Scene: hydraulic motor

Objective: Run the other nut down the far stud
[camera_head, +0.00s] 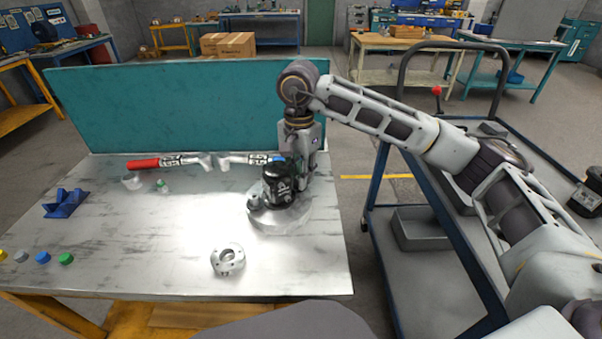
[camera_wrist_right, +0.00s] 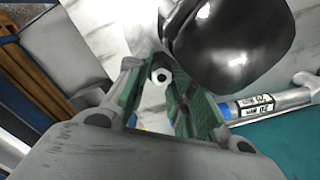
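The black motor (camera_head: 280,184) stands on a round metal base (camera_head: 278,222) on the right part of the workbench. My right gripper (camera_head: 303,172) points down behind the motor, partly hidden by it. In the right wrist view, its green-padded fingers (camera_wrist_right: 161,75) close in on both sides of a small hex nut (camera_wrist_right: 160,74). The nut appears gripped near the fingertips. The dark rounded motor body (camera_wrist_right: 235,40) is beside the fingers. I cannot make out the far stud or its contact with the nut. My left gripper is not in view.
Red-handled (camera_head: 143,164) and blue-tipped (camera_wrist_right: 224,111) tools lie along the teal back panel (camera_head: 180,105). A metal flange ring (camera_head: 228,260) lies in front. A blue block (camera_head: 65,204) and several coloured caps are at left. A cart (camera_head: 425,205) stands right; the bench middle is clear.

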